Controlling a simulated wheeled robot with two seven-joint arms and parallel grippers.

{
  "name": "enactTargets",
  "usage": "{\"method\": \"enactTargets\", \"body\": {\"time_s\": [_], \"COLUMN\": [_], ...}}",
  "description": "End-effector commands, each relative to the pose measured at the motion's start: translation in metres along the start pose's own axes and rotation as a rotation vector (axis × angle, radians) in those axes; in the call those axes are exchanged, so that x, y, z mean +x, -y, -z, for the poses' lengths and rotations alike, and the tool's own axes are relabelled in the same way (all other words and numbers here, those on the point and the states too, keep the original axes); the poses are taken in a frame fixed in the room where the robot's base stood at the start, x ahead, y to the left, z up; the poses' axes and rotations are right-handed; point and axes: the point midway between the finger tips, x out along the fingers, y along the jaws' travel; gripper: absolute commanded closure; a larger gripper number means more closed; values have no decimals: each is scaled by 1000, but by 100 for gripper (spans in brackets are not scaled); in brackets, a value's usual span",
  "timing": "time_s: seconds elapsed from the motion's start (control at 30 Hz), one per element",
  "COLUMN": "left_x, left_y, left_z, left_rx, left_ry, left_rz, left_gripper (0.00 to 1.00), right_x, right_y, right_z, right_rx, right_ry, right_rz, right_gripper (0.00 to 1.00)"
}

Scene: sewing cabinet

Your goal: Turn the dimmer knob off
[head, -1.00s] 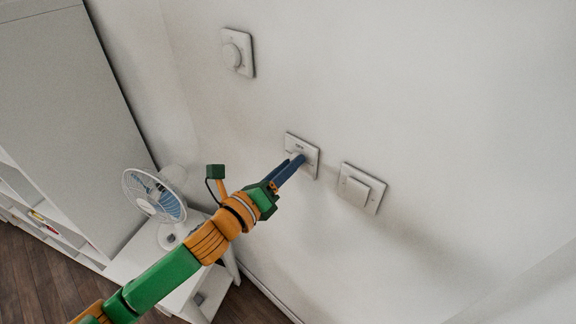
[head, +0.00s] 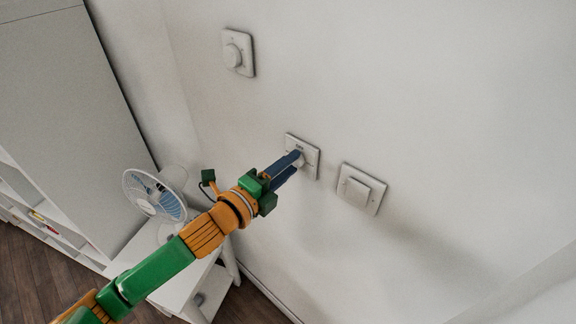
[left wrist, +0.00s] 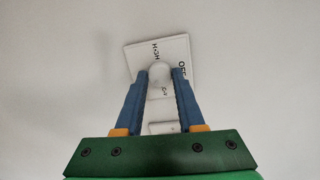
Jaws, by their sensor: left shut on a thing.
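The dimmer is a white wall plate (head: 311,163) in the middle of the head view. In the left wrist view its plate (left wrist: 140,52) carries the printed words HIGH and OFF, and it looks tilted there. The white knob (left wrist: 160,88) sticks out from it, between the two blue fingers. My left gripper (head: 297,159) is shut on the knob, one finger on each side; it also shows in the left wrist view (left wrist: 160,78). The fingers hide most of the knob in the head view, and I cannot tell its exact setting. My right gripper is not in view.
A round-knob wall plate (head: 237,53) is at the upper left, and a square rocker switch (head: 361,190) is just right of the dimmer. A white fan (head: 154,194) stands on a white table (head: 160,268) below. A tall cabinet (head: 65,85) is at the left.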

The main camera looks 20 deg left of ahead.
Motion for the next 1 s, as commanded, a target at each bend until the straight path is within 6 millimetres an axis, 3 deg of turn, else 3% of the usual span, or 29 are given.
{"method": "enactTargets", "body": {"time_s": [1.0], "left_x": [0], "left_y": [-2], "left_z": [-2], "left_rx": [-958], "left_ry": [-69], "left_rz": [-67], "left_gripper": [100], "right_x": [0], "right_y": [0], "right_z": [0], "right_rx": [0], "right_ry": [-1], "right_rz": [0], "right_gripper": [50]}}
